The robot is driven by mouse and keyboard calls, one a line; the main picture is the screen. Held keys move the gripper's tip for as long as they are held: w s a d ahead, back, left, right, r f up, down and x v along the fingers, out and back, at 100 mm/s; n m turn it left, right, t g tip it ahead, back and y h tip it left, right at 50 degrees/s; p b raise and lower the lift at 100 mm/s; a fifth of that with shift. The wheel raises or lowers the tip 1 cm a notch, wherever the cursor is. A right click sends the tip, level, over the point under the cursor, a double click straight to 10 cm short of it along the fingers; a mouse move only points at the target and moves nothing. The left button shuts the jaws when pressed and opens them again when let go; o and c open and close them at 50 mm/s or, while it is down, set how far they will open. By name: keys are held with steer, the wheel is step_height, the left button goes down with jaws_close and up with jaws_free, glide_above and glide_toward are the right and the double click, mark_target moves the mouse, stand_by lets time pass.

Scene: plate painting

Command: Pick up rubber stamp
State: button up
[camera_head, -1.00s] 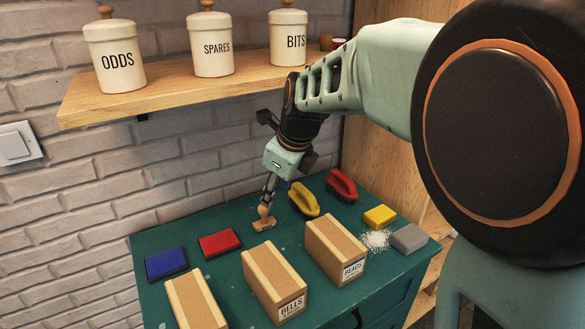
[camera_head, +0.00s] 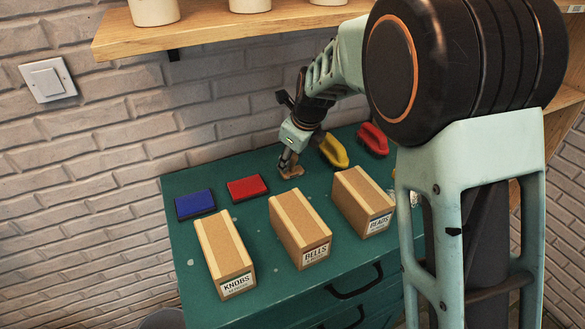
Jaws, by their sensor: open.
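The rubber stamp (camera_head: 291,171) has a wooden base and stands on the green cabinet top (camera_head: 243,214), behind the cardboard boxes and right of the red ink pad. Its handle is mostly hidden by my gripper. My gripper (camera_head: 289,160) points down right at the stamp, with its fingers around or beside the handle; I cannot tell which. It is open and the stamp still rests on the surface.
A red pad (camera_head: 247,189) and a blue pad (camera_head: 195,204) lie left of the stamp. Boxes for knobs (camera_head: 225,256), bells (camera_head: 300,231) and beads (camera_head: 362,202) stand in front. A wooden shelf (camera_head: 215,32) hangs above.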

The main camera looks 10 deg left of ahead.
steer(key=shift+f, duration=0.15)
jaws_close()
stand_by(0.4)
steer(key=shift+r+p, duration=0.55)
step_height(320, 180, up, 3)
steer(key=p, duration=0.3)
steer(key=shift+r, duration=0.1)
steer(key=s+d+r+p, duration=0.1)
steer(key=s+r+p, duration=0.3)
steer(key=s, duration=0.3)
steer(key=s+d+r+p, duration=0.1)
steer(key=s+r+p, duration=0.3)
steer(key=s+p, duration=0.2)
steer(key=shift+s+r+p, duration=0.4)
steer(key=shift+p, duration=0.15)
